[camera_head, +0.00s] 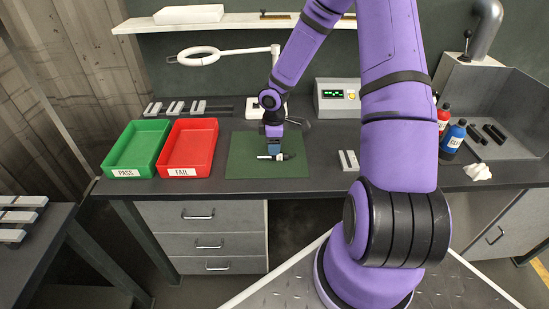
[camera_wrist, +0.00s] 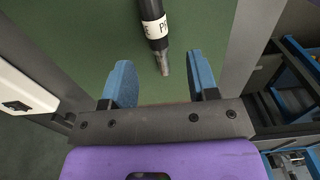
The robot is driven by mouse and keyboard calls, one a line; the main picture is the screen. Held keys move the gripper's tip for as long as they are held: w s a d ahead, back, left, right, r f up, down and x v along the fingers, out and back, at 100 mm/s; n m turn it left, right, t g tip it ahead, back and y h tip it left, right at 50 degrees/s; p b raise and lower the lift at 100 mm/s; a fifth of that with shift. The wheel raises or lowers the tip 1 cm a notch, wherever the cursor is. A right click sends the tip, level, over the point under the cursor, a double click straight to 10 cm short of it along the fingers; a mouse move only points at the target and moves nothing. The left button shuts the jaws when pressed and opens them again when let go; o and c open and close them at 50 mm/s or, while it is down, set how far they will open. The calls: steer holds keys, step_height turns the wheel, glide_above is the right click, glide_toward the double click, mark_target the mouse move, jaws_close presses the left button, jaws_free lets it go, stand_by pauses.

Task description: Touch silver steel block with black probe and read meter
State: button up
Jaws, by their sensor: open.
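The probe (camera_head: 276,157) lies on the green mat. In the wrist view it is a black rod (camera_wrist: 153,12) with a white lettered band and a metal tip, which lies ahead of and between my fingers. My gripper (camera_head: 273,147) is above the mat, close to the probe; its blue fingers (camera_wrist: 158,66) are apart with nothing held between them. A grey metallic block (camera_head: 348,160) stands on the bench just right of the mat. The meter (camera_head: 337,97) is a beige box with a lit green display at the back; its reading is too small to make out.
Green PASS (camera_head: 147,133) and red FAIL (camera_head: 178,168) trays sit left of the mat (camera_head: 240,171). Several similar grey blocks (camera_head: 175,107) stand behind them. A ring lamp (camera_head: 198,57) overhangs the back. Red and blue bottles (camera_head: 453,138) and a white cloth (camera_head: 477,172) are at right.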

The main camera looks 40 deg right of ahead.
mark_target(273, 157)
steer(key=shift+d+f, duration=0.15)
steer(key=shift+f, duration=1.15)
steer(key=shift+d+f, duration=0.15)
steer(key=shift+f, duration=1.1)
jaws_close()
steer(key=shift+r, duration=0.15)
